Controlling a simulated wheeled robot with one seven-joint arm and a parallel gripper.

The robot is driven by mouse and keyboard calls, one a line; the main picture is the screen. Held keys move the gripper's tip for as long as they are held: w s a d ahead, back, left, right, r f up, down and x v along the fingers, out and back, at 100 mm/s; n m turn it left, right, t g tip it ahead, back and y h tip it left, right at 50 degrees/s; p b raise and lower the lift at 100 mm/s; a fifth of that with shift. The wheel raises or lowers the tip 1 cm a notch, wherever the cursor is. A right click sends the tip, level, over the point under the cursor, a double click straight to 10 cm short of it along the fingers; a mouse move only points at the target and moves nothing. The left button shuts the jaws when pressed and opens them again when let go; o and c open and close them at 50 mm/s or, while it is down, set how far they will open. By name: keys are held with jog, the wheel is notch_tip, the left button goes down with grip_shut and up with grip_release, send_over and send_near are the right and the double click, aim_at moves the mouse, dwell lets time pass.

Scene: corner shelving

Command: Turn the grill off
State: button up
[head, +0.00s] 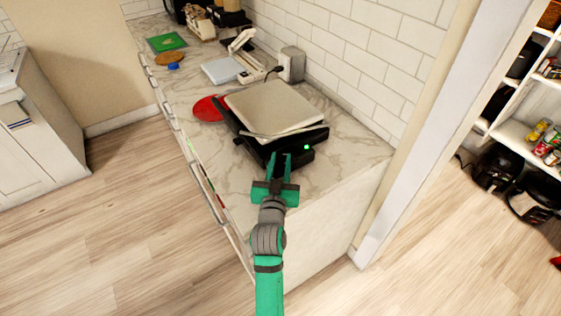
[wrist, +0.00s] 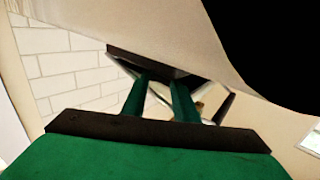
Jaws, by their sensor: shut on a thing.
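The grill (head: 272,108) sits on the marble counter near its front end, with a pale flat top over a black body. A small green light (head: 306,147) glows on its front right. My gripper (head: 280,163) is at the grill's front edge, just left of the light. In the wrist view my gripper's fingers (wrist: 160,82) reach to a dark part of the grill (wrist: 150,60). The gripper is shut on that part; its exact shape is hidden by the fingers.
A red round item (head: 207,108) lies left of the grill. A white device (head: 222,70), a wall outlet box (head: 291,64) and a green board (head: 166,42) are farther back on the counter (head: 345,140). Shelves (head: 515,134) stand at right. The floor on the left is clear.

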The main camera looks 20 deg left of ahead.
jog(key=shift+d+n+y, duration=0.15)
jog(key=shift+n+y, duration=0.25)
jog(key=shift+y, duration=0.2)
jog(key=shift+w+d+n+g+y, duration=0.15)
jog(key=shift+n+g+y, duration=0.35)
jog(key=shift+y, duration=0.25)
jog(key=shift+w+d+n+g+y, duration=0.15)
jog(key=shift+n+g+y, duration=0.2)
jog(key=shift+n+y, duration=0.35)
jog(key=shift+d+n+g+y, duration=0.15)
jog(key=shift+n+g+y, duration=0.3)
jog(key=shift+y, duration=0.4)
jog(key=shift+w+d+n+g+y, duration=0.15)
jog(key=shift+n+g+y, duration=0.75)
jog(key=shift+y, duration=0.15)
jog(key=shift+w+d+n+g+y, duration=0.1)
jog(key=shift+n+g+y, duration=0.8)
jog(key=shift+y, duration=0.15)
jog(key=shift+g, duration=0.3)
jog(key=o, duration=1.1)
jog(key=shift+c, duration=0.2)
jog(key=v, duration=1)
jog(key=shift+s+d+f, duration=0.15)
jog(key=shift+s+d, duration=0.05)
jog(key=shift+d, duration=0.15)
